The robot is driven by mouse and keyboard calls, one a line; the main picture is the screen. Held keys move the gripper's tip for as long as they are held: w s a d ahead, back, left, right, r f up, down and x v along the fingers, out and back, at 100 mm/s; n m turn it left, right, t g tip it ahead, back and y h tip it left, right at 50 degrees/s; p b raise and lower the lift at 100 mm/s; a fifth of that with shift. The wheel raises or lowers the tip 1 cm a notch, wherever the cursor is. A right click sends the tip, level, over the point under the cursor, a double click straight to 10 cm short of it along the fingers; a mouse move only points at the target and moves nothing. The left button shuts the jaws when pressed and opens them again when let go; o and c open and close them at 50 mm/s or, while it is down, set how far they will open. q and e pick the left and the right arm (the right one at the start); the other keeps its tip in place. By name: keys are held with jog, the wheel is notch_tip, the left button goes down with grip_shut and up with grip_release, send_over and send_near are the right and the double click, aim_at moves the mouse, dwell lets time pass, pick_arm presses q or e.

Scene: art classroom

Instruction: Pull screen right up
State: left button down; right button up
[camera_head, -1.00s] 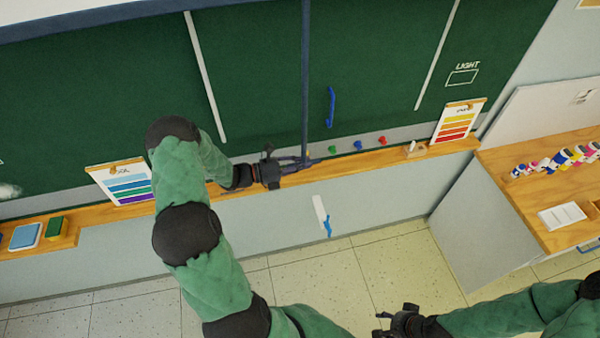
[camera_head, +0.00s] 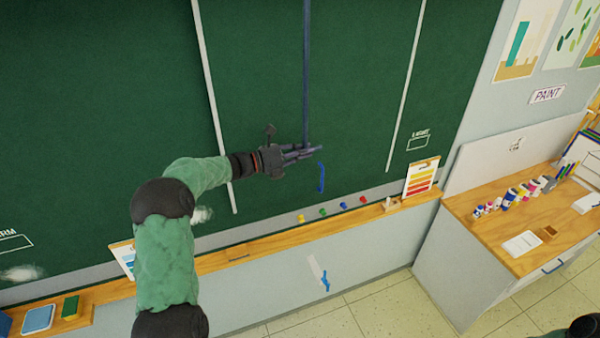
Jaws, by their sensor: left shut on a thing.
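The dark green board (camera_head: 110,90) fills the left and middle of the head view; I cannot tell a separate screen on it. A narrow dark blue vertical bar (camera_head: 306,70) runs down from the top edge of the view to my left gripper (camera_head: 312,151). The gripper is shut at the bar's lower end, well above the ledge. Its fingers hide the exact contact. A blue handle (camera_head: 321,177) on the board is just below the fingertips and appears apart from them. My right gripper is out of view; only a bit of my right arm shows at the bottom right.
A wooden ledge (camera_head: 290,237) runs below the board, with a warm colour chart (camera_head: 421,177) and a sponge (camera_head: 70,307). Several coloured magnets sit above it. A wooden counter (camera_head: 490,240) with paint pots stands at the right. Floor is clear in front.

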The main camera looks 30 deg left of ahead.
pick_arm(q)
notch_tip(320, 180, up, 7)
jog(key=shift+a+f+p, duration=0.1)
jog(key=shift+p, duration=0.25)
jog(key=c, duration=1.3)
grip_release()
jog(key=shift+o, duration=0.3)
jog(key=shift+s+a+f, duration=0.1)
jog(key=shift+s+a, duration=0.25)
jog(key=v, duration=1.1)
jog(key=shift+d, duration=0.1)
